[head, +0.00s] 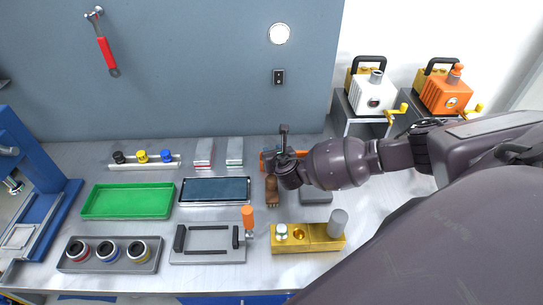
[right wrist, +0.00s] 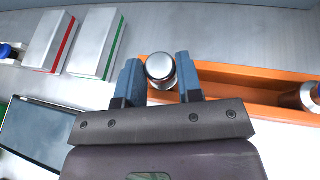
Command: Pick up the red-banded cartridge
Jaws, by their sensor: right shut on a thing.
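A cylinder with a red band (head: 78,249) stands in a grey tray at the front left in the head view, beside a blue-banded one (head: 108,251) and a yellow-banded one (head: 138,251). My right gripper (head: 282,158) is far from them, at the orange tray (head: 265,160) near the back wall. In the right wrist view its two blue fingers (right wrist: 160,82) are shut on a shiny metal cylinder (right wrist: 160,68) at the end of the orange tray (right wrist: 235,80). No coloured band shows on that cylinder; its lower part is hidden. My left gripper is out of view.
Two pale blocks, one red-edged (head: 204,153) and one green-edged (head: 235,153), stand left of my gripper. A dark-screened tablet (head: 214,190), a green tray (head: 127,201) and a yellow block (head: 318,242) lie nearer. Another metal cylinder (right wrist: 308,96) is in the orange tray.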

